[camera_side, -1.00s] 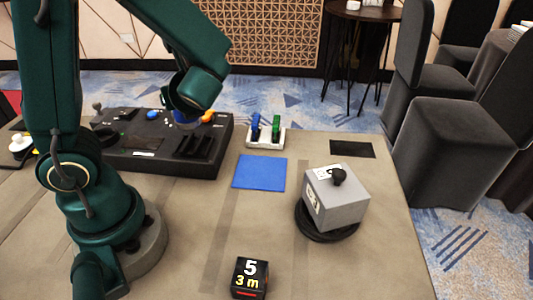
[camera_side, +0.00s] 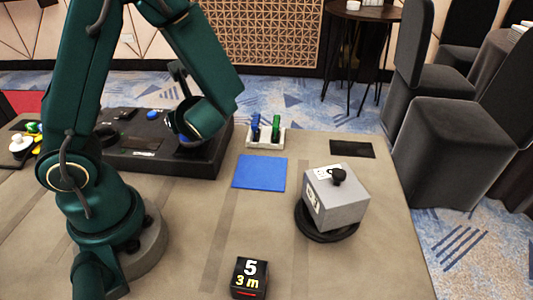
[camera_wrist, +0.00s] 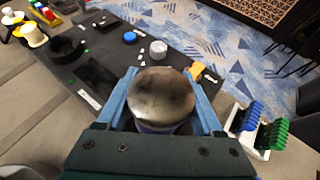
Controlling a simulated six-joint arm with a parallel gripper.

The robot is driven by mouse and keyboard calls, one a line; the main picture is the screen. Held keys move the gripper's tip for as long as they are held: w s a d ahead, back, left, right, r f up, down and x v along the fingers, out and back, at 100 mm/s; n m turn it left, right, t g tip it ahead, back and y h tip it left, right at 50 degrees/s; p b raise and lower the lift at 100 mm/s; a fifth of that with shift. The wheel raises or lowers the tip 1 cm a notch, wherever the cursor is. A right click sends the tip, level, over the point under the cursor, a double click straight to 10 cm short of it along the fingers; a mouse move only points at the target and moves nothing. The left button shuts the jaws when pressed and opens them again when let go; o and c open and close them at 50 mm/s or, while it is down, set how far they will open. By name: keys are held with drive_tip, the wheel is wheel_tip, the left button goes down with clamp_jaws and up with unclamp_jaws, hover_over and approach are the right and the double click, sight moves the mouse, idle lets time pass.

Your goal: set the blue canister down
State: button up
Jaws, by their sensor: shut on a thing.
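My gripper (camera_wrist: 160,105) is shut on the blue canister (camera_wrist: 160,96), one blue finger on each side. In the wrist view I see mostly its round, shiny metallic top, with a little blue body below it. In the side view my gripper (camera_side: 187,140) is over the right part of the black console (camera_side: 140,160). Only a small bit of blue shows there, and the canister is mostly hidden by my wrist. I cannot tell if its base touches the console. A flat blue square mat (camera_side: 259,173) lies empty on the table, right of the console.
A white rack (camera_side: 265,139) with blue and green clips stands behind the mat. A grey box (camera_side: 338,198) sits on a black round base at the right. A black block marked 5 and 3 m (camera_side: 250,278) stands at the front. The table between is clear.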

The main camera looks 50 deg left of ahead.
drive_tip(key=shift+f, duration=0.15)
drive_tip(key=o, duration=1.5)
drive_tip(key=shift+r, duration=0.6)
drive_tip(key=s+d+r+n+t+h, duration=0.1)
drive_tip(key=s+d+r+n+h, duration=0.1)
drive_tip(key=d+n+h, duration=0.4)
drive_tip(key=s+d+r+n+t+h, duration=0.2)
drive_tip(key=d+r+n+h, duration=0.2)
drive_tip(key=d+n, duration=0.7)
drive_tip(key=n+h, duration=0.2)
drive_tip(key=n, duration=0.1)
drive_tip(key=shift+s+d+r, duration=0.15)
drive_tip(key=shift+s+d, duration=0.1)
drive_tip(key=shift+s, duration=0.1)
